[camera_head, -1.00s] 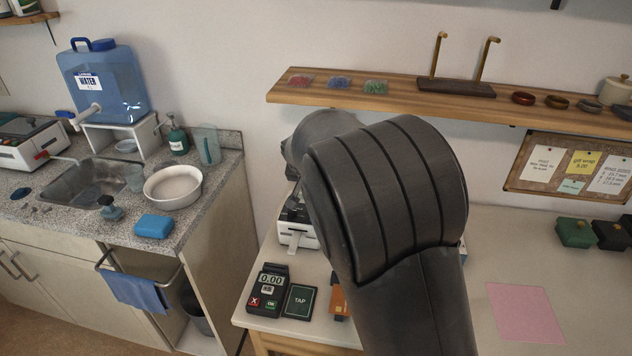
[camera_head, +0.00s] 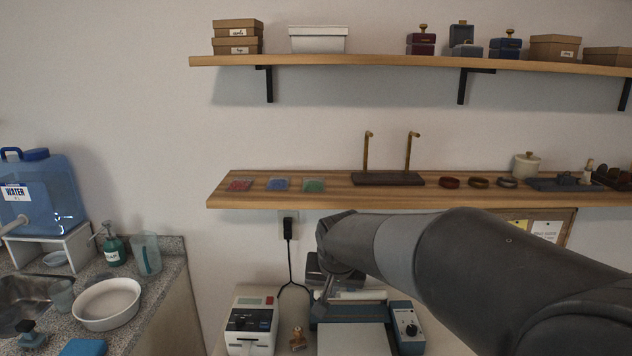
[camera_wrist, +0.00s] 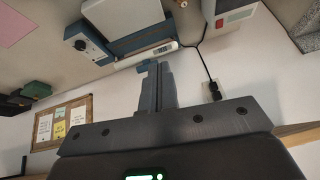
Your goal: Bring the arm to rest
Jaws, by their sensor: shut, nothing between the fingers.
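My arm (camera_head: 470,265) reaches in from the lower right in the head view and extends toward the wall below the lower shelf. My gripper (camera_wrist: 154,68) shows in the wrist view with its fingers together and nothing between them. In the head view its end is small and dark, above a blue-and-white machine (camera_head: 408,325) on the counter. The wrist view is turned over and shows that machine (camera_wrist: 90,40) beyond the fingertips. I cannot tell the exact gap between them.
A lower shelf (camera_head: 330,188) holds bead packs, a hook stand and several rings. An upper shelf (camera_head: 380,62) carries boxes. A label printer (camera_head: 252,322) stands left of the machine. A white basin (camera_head: 107,304) and water jug (camera_head: 40,195) are at the left.

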